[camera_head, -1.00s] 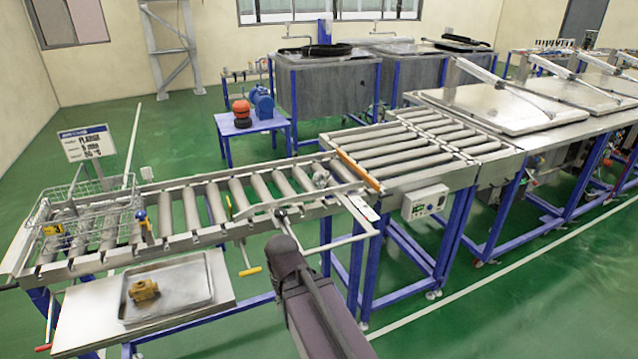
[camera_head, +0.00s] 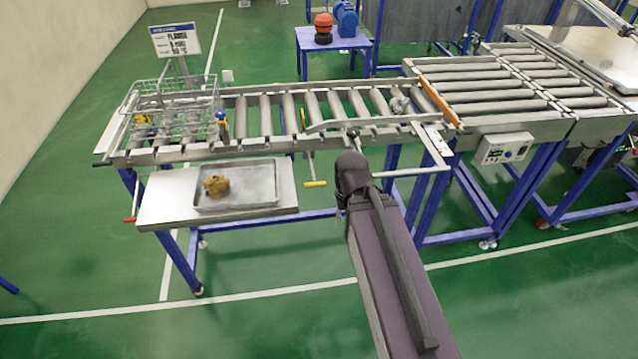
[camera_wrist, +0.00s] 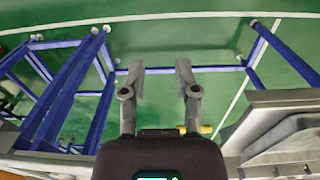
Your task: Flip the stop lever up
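A lever with a yellow handle (camera_head: 315,184) hangs below the front rail of the roller conveyor, left of my arm in the head view. Its yellow end also shows in the wrist view (camera_wrist: 205,129), partly hidden beside the right finger. I cannot tell for certain that this is the stop lever. A red-handled lever (camera_head: 130,219) hangs at the conveyor's left end. My gripper (camera_wrist: 159,66) is open and empty, its two fingers apart over the floor and blue frame. It touches no lever that I can see. In the head view my arm hides the fingers.
The roller conveyor (camera_head: 180,153) carries a wire basket (camera_head: 165,98) at left. A side shelf (camera_head: 155,205) below holds a tray (camera_head: 262,203) with a yellow-brown part (camera_head: 216,185). A control box (camera_head: 503,148) is at right. The floor in front is clear.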

